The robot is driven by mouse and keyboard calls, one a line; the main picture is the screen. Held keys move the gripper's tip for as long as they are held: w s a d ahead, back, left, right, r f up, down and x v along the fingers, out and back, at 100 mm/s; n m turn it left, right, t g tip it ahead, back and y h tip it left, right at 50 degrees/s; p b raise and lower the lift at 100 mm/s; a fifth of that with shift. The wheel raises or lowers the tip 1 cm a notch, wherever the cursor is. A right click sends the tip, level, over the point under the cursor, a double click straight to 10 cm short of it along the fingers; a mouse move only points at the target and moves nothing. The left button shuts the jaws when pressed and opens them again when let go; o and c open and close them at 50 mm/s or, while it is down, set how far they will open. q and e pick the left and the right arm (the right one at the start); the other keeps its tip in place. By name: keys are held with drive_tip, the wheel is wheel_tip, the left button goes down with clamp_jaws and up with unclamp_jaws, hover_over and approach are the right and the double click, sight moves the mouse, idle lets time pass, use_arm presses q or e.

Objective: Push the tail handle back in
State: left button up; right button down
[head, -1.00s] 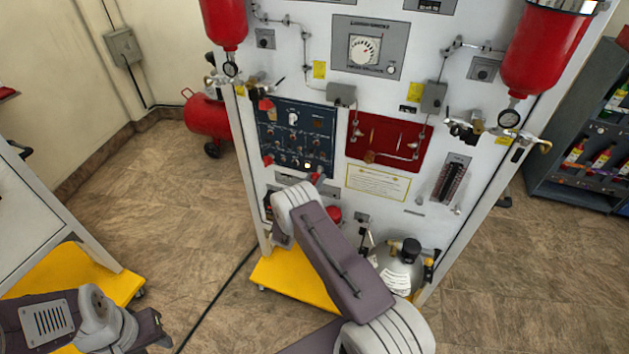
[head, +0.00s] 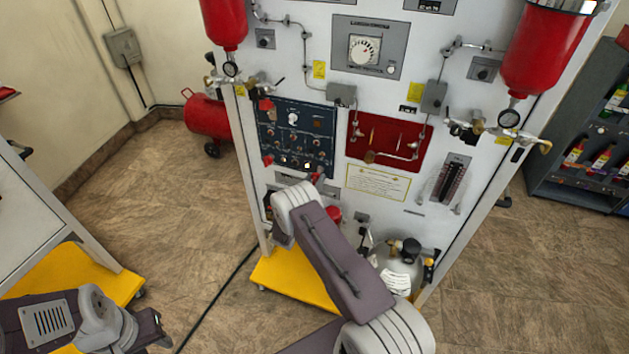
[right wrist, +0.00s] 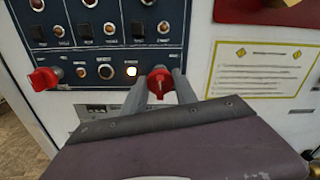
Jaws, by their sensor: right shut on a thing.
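The blue control panel (head: 296,135) on the white trainer board has red handles along its lower edge. In the right wrist view, one red handle (right wrist: 160,83) at the panel's lower right is between the two grey fingers of my right gripper (right wrist: 163,86), which is shut on it. This handle also shows in the head view (head: 315,177). A second red handle (right wrist: 43,79) sticks out at the panel's lower left, clear of my gripper. I cannot read labels that tell which is the tail handle.
A lit white lamp (right wrist: 131,71) is just left of the held handle. A yellow-bordered notice (head: 378,182) and a red panel (head: 390,140) are to its right. A grey cylinder (head: 399,270) stands low on the yellow base (head: 290,278).

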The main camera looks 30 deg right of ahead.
drive_tip(key=b+x, duration=0.2)
drive_tip(key=shift+f+b, duration=0.2)
drive_tip(key=shift+b, duration=0.1)
drive_tip(key=shift+w+d+r, duration=0.15)
drive_tip(key=shift+d+r, duration=0.05)
drive_tip(key=shift+a+r, duration=0.1)
drive_tip(key=shift+r, duration=0.1)
drive_tip(key=c, duration=1)
unclamp_jaws()
drive_tip(key=shift+o, duration=0.2)
drive_tip(key=shift+f, duration=0.15)
drive_tip(key=v, duration=0.8)
drive_tip(key=shift+s+a, duration=0.25)
drive_tip(key=shift+s, duration=0.05)
